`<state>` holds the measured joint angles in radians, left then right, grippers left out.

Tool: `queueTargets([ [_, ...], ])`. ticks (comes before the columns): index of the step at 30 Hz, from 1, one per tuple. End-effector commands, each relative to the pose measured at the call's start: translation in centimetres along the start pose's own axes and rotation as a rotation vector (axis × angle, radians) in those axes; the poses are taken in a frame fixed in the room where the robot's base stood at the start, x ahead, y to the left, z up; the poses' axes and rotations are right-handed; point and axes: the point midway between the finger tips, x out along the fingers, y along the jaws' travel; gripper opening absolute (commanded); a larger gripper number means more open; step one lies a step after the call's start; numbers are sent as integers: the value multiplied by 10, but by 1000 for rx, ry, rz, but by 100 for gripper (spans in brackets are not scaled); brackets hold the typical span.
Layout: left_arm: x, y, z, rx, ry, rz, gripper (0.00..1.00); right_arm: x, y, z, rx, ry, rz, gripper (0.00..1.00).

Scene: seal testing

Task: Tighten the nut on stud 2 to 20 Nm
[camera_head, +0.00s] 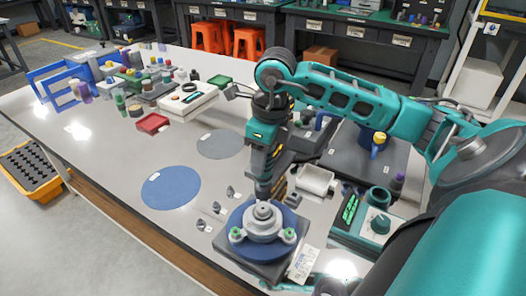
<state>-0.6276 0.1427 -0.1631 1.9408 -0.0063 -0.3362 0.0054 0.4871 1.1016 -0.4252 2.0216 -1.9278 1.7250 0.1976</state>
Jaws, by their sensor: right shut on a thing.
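The test fixture with its blue round flange (240,245) and grey hub (263,218) stands on a dark square base at the table's front. Two green-collared studs show at its left (236,233) and right (289,235). I cannot read which stud is number 2. My right gripper (264,190) reaches down from above to the far side of the flange, just behind the hub. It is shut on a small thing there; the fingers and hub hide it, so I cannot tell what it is. My left gripper is not in view.
Several small grey parts (217,207) lie left of the fixture. A green-topped control box (375,225) and a white label card (303,263) are at its right. Blue (171,187) and grey (220,145) round mats leave flat room at left. A red tray (152,123) lies farther back.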

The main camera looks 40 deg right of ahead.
Motion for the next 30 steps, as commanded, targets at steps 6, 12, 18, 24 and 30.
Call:
queueTargets([
  [6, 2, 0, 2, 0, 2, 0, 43, 2, 0, 0, 0, -3, -1, 0],
  [12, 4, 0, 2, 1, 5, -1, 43, 5, 0, 0, 0, -3, -1, 0],
  [18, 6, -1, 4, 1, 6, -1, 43, 8, 0, -1, 0, -3, -1, 0],
  [24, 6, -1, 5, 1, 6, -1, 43, 9, 0, -1, 0, -3, -2, 0],
  [30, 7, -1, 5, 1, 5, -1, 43, 10, 0, -1, 0, -3, -2, 0],
])
